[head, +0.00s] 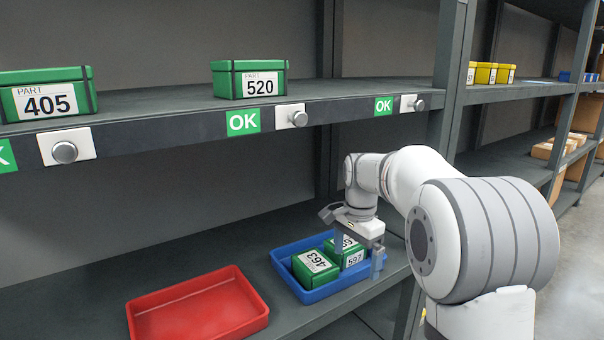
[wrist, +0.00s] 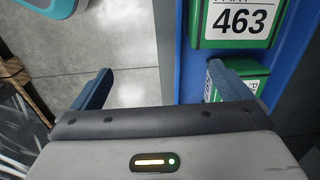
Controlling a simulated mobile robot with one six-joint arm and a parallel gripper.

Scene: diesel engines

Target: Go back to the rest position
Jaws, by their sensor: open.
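My gripper (head: 362,259) is at the blue tray (head: 284,269) on the lower shelf, with its fingers pointing down. In the wrist view my gripper (wrist: 160,92) shows two blue fingers spread wide apart, with nothing held between them. The blue tray holds green boxes. One finger overlaps a green box in the wrist view; contact cannot be told.
An empty red tray (head: 198,308) stands left of the blue tray. The upper shelf edge (head: 200,127) runs above, carrying green boxes 405 (head: 47,98) and 520 (head: 250,80). A shelf post (head: 448,80) stands behind my arm. Open floor (head: 580,245) lies to the right.

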